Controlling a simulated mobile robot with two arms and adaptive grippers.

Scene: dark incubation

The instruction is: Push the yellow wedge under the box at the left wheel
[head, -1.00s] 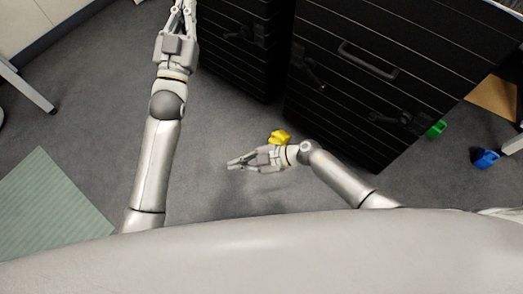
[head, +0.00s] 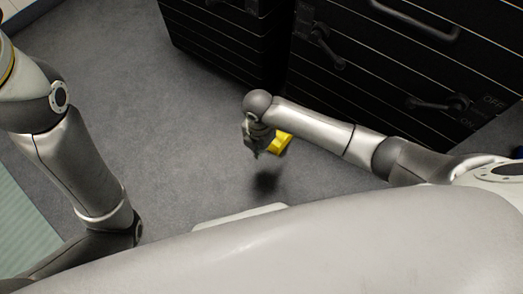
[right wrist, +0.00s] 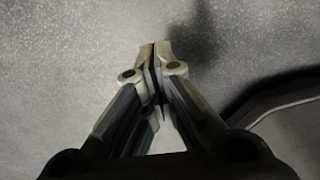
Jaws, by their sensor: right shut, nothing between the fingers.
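In the right wrist view my right gripper (right wrist: 157,48) is shut with nothing between the fingertips, over bare floor. A large black box (head: 380,60) with handles and latches stands beyond the wedge. No wheel can be made out. My left arm enters at the left, its gripper outside the frame.
A second black box (head: 225,45) stands to the left of the large one, with a narrow gap between them. A pale green mat (head: 18,235) lies at the lower left. The floor left of the wedge is clear.

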